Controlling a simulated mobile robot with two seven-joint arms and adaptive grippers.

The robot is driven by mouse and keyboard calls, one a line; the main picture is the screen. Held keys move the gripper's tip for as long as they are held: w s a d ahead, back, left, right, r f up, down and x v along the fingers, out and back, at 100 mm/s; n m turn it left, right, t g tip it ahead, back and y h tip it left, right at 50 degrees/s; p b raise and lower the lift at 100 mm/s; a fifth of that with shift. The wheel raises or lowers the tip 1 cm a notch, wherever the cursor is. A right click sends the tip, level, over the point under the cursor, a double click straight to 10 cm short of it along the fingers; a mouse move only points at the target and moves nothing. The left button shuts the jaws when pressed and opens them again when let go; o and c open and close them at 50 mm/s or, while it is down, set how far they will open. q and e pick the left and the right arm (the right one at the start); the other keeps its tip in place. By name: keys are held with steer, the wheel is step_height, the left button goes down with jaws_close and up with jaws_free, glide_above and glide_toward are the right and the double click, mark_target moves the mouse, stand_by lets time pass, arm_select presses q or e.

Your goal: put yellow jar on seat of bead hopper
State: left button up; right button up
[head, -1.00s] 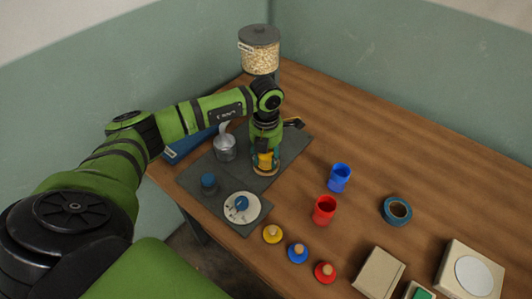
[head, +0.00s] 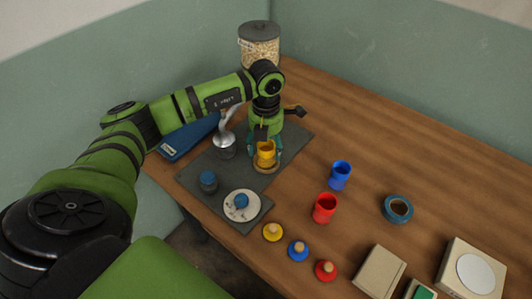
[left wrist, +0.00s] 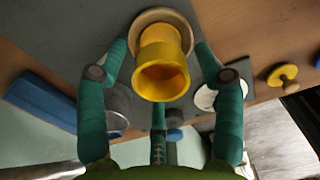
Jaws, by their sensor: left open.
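The yellow jar (head: 265,150) stands on the round wooden seat (head: 266,168) on the grey mat, below the bead hopper (head: 259,52), a clear container of pale beads with a grey lid. In the left wrist view, the jar (left wrist: 162,75) shows its open mouth, and its far end meets the wooden seat (left wrist: 148,14). My left gripper (head: 264,146) is open at the jar. Its teal fingers (left wrist: 162,50) spread to either side, with visible gaps to the jar. The hopper's lower part is hidden behind my arm. My right gripper is not in view.
A metal cup (head: 227,148), a dark blue-topped pot (head: 209,181) and a white disc (head: 242,207) are on the mat. A blue cup (head: 340,176), red cup (head: 325,208) and teal tape roll (head: 397,208) stand to the right. Coloured knobbed lids line the front edge.

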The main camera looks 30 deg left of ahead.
arm_select(q)
step_height(320, 180, up, 9)
steer(key=b, duration=0.1)
steer(key=shift+b, duration=0.3)
